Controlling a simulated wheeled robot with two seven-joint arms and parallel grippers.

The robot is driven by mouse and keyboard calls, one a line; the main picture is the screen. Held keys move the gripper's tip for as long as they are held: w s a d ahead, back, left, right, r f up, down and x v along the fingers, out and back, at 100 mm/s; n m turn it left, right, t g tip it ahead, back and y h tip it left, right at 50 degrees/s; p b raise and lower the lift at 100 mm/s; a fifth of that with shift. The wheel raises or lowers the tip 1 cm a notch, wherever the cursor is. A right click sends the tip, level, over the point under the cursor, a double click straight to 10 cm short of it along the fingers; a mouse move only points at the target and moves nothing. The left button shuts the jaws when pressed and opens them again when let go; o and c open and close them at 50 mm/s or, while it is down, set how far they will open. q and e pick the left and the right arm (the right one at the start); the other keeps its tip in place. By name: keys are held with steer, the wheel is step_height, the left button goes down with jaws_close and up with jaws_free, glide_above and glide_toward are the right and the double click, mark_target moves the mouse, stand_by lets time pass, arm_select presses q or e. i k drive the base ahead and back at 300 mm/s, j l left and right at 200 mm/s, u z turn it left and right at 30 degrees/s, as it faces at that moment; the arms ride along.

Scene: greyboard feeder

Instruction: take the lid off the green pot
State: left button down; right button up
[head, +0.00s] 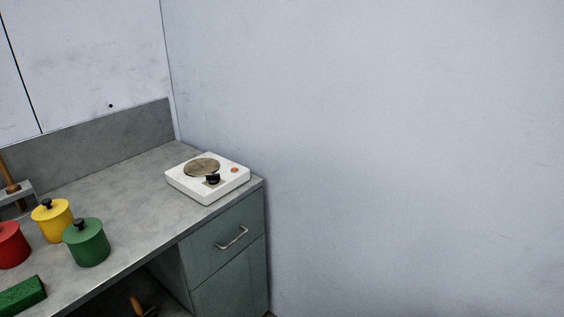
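The green pot (88,248) stands upright near the front edge of the grey worktop, at the lower left of the head view. Its green lid (78,234) sits on top and has a black knob (80,224). Neither of my grippers shows in the head view.
A yellow pot (54,226) stands just behind and left of the green pot, and a red pot (12,246) is at the left edge. A green sponge-like block (22,294) lies in front. A white hotplate (208,188) stands at the right end. Worktop (135,195) between is clear.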

mark_target(82, 230)
steer(key=k+u, duration=0.1)
steer(key=u, duration=1.1)
